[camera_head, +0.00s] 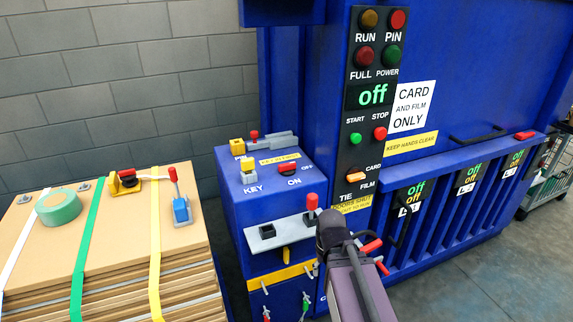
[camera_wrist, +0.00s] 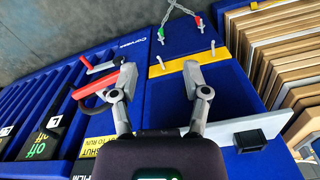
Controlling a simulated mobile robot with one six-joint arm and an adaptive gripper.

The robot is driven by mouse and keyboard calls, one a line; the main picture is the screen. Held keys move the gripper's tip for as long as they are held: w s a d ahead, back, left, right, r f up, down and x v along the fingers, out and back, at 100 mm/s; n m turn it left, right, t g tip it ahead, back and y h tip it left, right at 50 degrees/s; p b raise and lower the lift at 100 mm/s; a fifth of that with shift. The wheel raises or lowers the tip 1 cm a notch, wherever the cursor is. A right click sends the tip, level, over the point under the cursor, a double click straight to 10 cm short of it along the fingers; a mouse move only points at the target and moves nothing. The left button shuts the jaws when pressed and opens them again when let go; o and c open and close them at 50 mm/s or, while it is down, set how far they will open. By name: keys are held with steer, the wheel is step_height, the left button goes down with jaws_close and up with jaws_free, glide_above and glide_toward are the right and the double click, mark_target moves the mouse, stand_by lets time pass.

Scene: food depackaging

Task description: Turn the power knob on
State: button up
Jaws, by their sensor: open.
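The power knob (camera_head: 288,168) is a red knob on top of the small blue cabinet (camera_head: 232,180), with ON printed below it and OFF to its right. Which mark it points at is too small to tell. It does not show in the wrist view. My gripper (camera_wrist: 160,76) is open and empty, its two grey fingers apart over the cabinet's front face in the wrist view. In the head view my arm is in front of the cabinet's right side, nearer than the knob and lower right of it; the fingers are mostly hidden there.
A red-topped lever (camera_head: 311,203) stands on a silver plate (camera_head: 282,232) in front of the knob. A yellow key block (camera_head: 248,170) sits left of it. A red handle (camera_wrist: 97,84) is beside my gripper. A strapped cardboard stack (camera_head: 120,245) stands left.

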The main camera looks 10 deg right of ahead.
step_height(320, 180, up, 16)
steer(key=w+r+p, duration=0.1)
steer(key=w+p, duration=0.1)
steer(key=p, duration=1.4)
step_height(320, 180, up, 10)
steer(key=n+p, duration=1)
steer(key=n, duration=1.1)
glide_above(286, 164)
steer(key=shift+f, duration=0.15)
step_height(286, 164, down, 13)
steer(key=b, duration=1.3)
steer(key=shift+f, duration=0.2)
